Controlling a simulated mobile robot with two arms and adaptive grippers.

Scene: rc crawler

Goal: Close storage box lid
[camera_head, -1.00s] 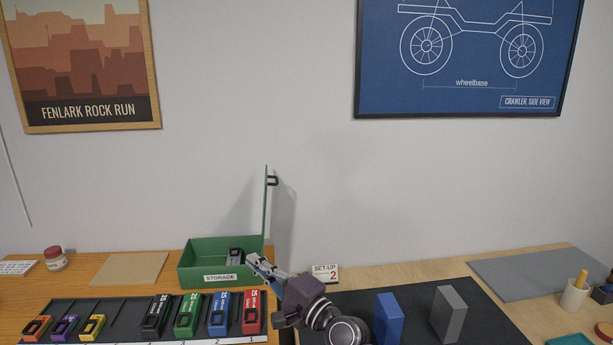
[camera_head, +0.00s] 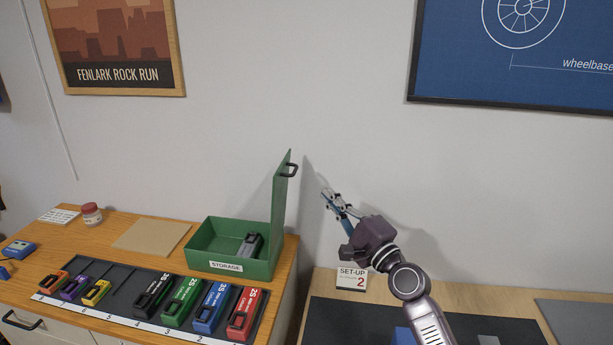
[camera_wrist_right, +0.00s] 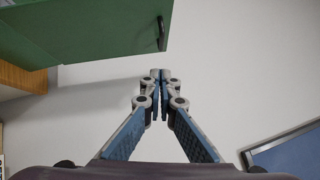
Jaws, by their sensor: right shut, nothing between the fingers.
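The green storage box (camera_head: 230,263) sits on the wooden bench, labelled STORAGE. Its lid (camera_head: 283,215) stands upright, hinged at the box's right side, with a black handle (camera_head: 291,170) on the lid's outer face near the top. My left gripper is not in view.
A black tray (camera_head: 118,279) with coloured battery packs lies in front of the box. A SET-UP 2 card (camera_head: 352,279) stands below my right gripper. A tan board (camera_head: 150,237) and a jar (camera_head: 91,213) are to the left. The wall is close behind.

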